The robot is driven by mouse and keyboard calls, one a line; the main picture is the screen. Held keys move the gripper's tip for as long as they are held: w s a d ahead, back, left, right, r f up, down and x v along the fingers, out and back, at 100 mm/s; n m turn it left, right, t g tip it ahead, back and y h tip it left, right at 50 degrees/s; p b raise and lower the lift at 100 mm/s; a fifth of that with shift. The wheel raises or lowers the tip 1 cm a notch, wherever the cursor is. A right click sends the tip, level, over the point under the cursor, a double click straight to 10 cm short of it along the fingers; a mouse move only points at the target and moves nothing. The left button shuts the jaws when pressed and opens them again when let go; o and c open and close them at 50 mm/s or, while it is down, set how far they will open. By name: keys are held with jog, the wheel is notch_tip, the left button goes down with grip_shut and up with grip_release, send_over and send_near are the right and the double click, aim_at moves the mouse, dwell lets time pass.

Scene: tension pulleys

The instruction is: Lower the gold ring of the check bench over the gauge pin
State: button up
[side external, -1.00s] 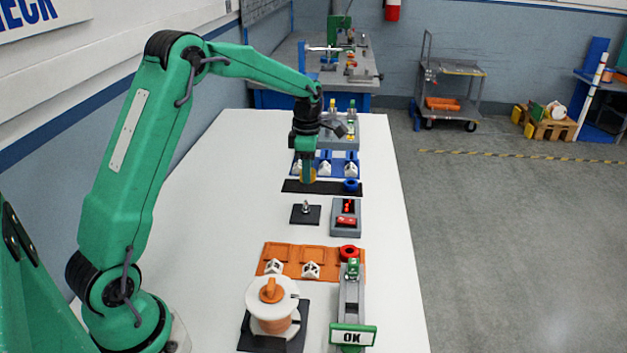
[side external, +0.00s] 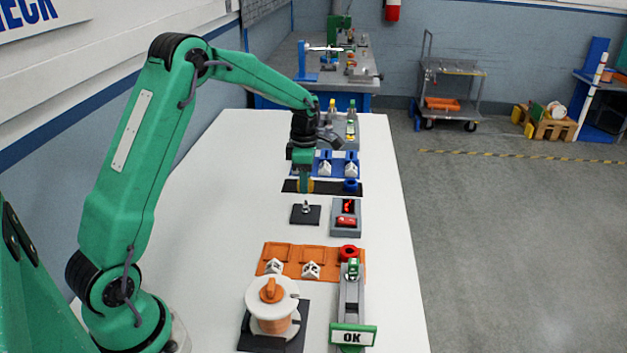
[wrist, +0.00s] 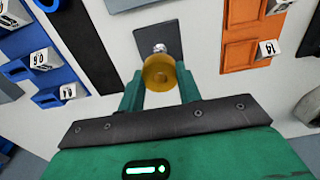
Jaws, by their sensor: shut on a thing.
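My gripper (side external: 305,184) is shut on the gold ring (wrist: 162,80), which shows between its two green fingers in the wrist view. In the side view only a small gold patch of the ring (side external: 306,185) shows at the fingertips. The silver gauge pin (side external: 306,204) stands upright on a small dark plate (side external: 299,218). In the wrist view the pin's tip (wrist: 159,47) shows just beyond the ring's far edge, over the dark plate (wrist: 172,31). The ring looks a little above the pin and not around it. The exact height gap cannot be told.
A black strip (side external: 324,188) and a blue rack (side external: 338,157) lie behind. An orange rack (side external: 292,249) and a white spool (side external: 272,288) lie in front. The table left of the plate is bare.

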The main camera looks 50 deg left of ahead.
jog(key=shift+f, duration=0.95)
jog(key=shift+f, duration=1.75)
dwell(2.0)
jog(key=o, duration=1.4)
jog(key=shift+r, duration=0.1)
jog(key=shift+r, duration=3.95)
